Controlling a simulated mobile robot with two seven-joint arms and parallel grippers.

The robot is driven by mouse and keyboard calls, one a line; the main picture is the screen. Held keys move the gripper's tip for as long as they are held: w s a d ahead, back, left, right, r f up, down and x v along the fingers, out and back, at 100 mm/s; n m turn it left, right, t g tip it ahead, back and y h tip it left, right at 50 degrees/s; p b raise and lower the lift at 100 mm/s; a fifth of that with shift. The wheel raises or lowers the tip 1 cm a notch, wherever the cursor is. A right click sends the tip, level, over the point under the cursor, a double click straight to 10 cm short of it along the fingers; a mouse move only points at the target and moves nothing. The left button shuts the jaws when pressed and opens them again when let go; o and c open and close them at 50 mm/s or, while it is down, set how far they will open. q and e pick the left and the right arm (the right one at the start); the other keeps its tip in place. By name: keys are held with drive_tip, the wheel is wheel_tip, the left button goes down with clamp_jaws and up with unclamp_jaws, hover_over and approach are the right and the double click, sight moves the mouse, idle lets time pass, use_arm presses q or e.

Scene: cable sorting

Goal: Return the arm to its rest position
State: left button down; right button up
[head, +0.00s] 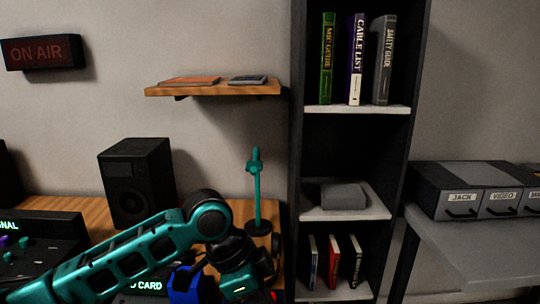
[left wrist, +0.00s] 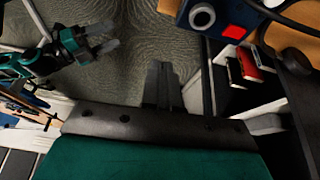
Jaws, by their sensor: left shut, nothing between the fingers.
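My left arm (head: 130,265) is teal and black. It comes in from the lower left in the head view and bends down at the elbow near the desk's right end. Its fingers are out of sight there. In the left wrist view my left gripper (left wrist: 162,68) shows grey fingers close together, shut and empty, above the patterned floor. My right gripper (left wrist: 106,38) shows at the upper left of that view, with two pale fingers apart and nothing visible between them. It is not in the head view.
A blue device (head: 186,284) is beside my left arm on the wooden desk (head: 85,208); a blue box with a round socket (left wrist: 212,16) shows in the wrist view. A dark shelf (head: 297,150) with books stands right. A speaker (head: 138,182) and teal stand (head: 257,195) are behind the arm.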

use_arm(q)
drive_tip(key=f+n+t+h, duration=0.1)
drive_tip(key=f+n+t, duration=0.1)
drive_tip(key=f+n, duration=0.1)
drive_tip(key=f+n+t+h+p, duration=0.1)
drive_tip(key=f+n+t, duration=0.1)
drive_tip(key=f+n, duration=0.1)
drive_tip(key=f+n+t+h+p, duration=0.1)
drive_tip(key=f+n+t, duration=0.1)
drive_tip(key=f, duration=0.2)
drive_tip(key=shift+s+d+f+n+t+h, duration=0.1)
drive_tip(key=shift+s+f+n+t+h, duration=0.15)
drive_tip(key=shift+n+t+h, duration=0.15)
drive_tip(key=s+a+f+n+t+y, duration=0.2)
drive_tip(key=s+a+f+y, duration=0.1)
drive_tip(key=s+a, duration=0.3)
drive_tip(key=s+a+f+n+t+y+p, duration=0.1)
drive_tip(key=s+a+f+n+y, duration=0.2)
drive_tip(key=s+a+f, duration=0.3)
drive_tip(key=a, duration=0.5)
drive_tip(key=shift+s+n+t+y, duration=0.25)
drive_tip(key=shift+n+t+y, duration=0.05)
drive_tip(key=shift+t, duration=0.1)
use_arm(e)
drive_tip(key=shift+d+r, duration=0.25)
drive_tip(key=shift+r, duration=0.35)
drive_tip(key=shift+d+r, duration=0.25)
drive_tip(key=shift+r, duration=0.35)
